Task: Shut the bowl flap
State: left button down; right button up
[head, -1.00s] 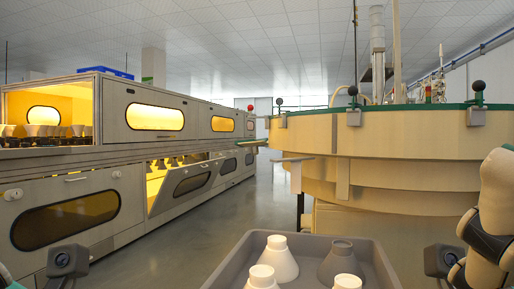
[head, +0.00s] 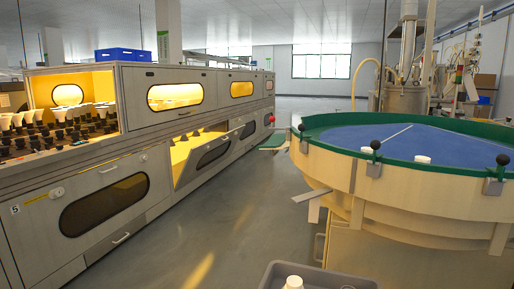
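A large round cream bowl (head: 420,204) with a green rim stands at the right in the head view. Its inside floor (head: 440,145) is blue, and two small white pieces (head: 422,159) show on it. A thin pale bar (head: 397,132) lies across the blue floor. A flat grey plate (head: 311,195) sticks out from the bowl's left side, below the rim. I cannot tell for certain which of these parts is the flap. Neither of my grippers is in view.
A grey tray (head: 318,274) with white pieces (head: 293,283) is at the bottom edge. A long cabinet (head: 100,200) with amber windows runs along the left, one of its panels (head: 210,152) tilted open. Grey floor (head: 235,220) lies clear between cabinet and bowl.

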aim_at(277, 141)
jog(key=i+j+z, duration=0.15)
jog(key=j+z, duration=0.2)
jog(key=j, duration=0.2)
jog(key=i+j+z, duration=0.1)
jog(key=j+z, duration=0.2)
jog(key=j, duration=0.25)
jog(key=j+z, duration=0.35)
jog(key=j, duration=0.25)
jog(key=i+j+z, duration=0.25)
jog(key=j+z, duration=0.15)
jog(key=j, duration=0.3)
jog(key=i+j+z, duration=0.1)
jog(key=j+z, duration=0.25)
jog(key=j, duration=0.35)
jog(key=j+z, duration=0.4)
jog(key=j, duration=0.35)
